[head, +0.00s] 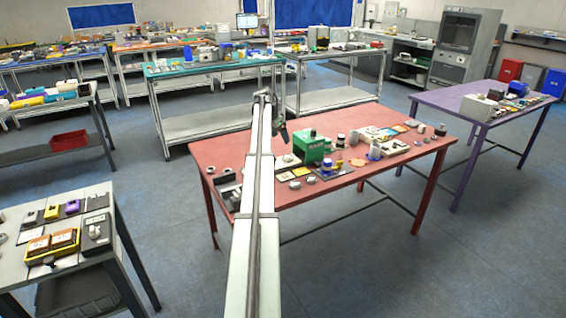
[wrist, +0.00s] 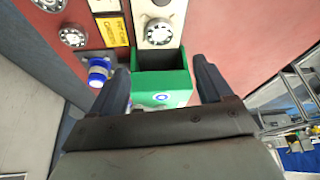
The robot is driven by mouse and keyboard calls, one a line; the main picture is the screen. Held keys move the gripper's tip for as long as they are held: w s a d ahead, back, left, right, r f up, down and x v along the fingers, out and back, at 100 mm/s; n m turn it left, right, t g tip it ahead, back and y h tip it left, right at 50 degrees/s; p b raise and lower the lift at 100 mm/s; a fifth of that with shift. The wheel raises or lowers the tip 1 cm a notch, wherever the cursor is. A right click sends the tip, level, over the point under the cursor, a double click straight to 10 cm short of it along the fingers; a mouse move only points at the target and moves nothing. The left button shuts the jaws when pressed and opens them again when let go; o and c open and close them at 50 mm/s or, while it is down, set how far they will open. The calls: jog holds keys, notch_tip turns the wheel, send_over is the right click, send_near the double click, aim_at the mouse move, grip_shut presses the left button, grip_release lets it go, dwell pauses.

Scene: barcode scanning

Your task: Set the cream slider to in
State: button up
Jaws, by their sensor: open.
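I cannot pick out a cream slider for certain. In the wrist view a cream panel with a round dial (wrist: 158,25) lies at the top middle, just beyond a green open-topped box (wrist: 163,85). My gripper (wrist: 162,75) is open and empty, its dark fingers on either side of the green box in the picture. I cannot tell how far above the box they are. Any slider's position is too small to read.
A yellow label (wrist: 113,31) and a blue-and-white item (wrist: 98,72) lie left of the green box. Several small items crowd the red table. Grey (head: 125,222), teal (head: 215,67) and purple (head: 470,108) tables stand around it, with open floor between.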

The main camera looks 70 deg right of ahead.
jog(key=shift+c, duration=0.4)
jog(key=shift+w+a, duration=0.1)
jog(key=shift+w, duration=0.2)
jog(key=shift+c, duration=0.7)
jog(key=w, duration=0.3)
jog(key=shift+w+r, duration=0.15)
jog(key=shift+r, duration=0.1)
jog(key=shift+c, duration=1)
jog(key=w+d+r, duration=0.2)
jog(key=w+d, duration=0.1)
jog(key=w, duration=0.3)
jog(key=s+a+f+m+y, duration=0.1)
jog(key=s+f+m, duration=0.1)
jog(key=f+m, duration=0.1)
jog(key=s+a+f+m+g+y, duration=0.1)
jog(key=s+f+m, duration=0.1)
jog(key=f+m, duration=0.2)
jog(key=s+a+f+m+y, duration=0.1)
jog(key=s+a+f+m, duration=0.1)
jog(key=f+m, duration=0.2)
jog(key=shift+s+f+g+y, duration=0.35)
jog(key=shift+f+g+y, duration=0.05)
jog(key=shift+f, duration=0.35)
jog(key=shift+c, duration=0.3)
grip_shut()
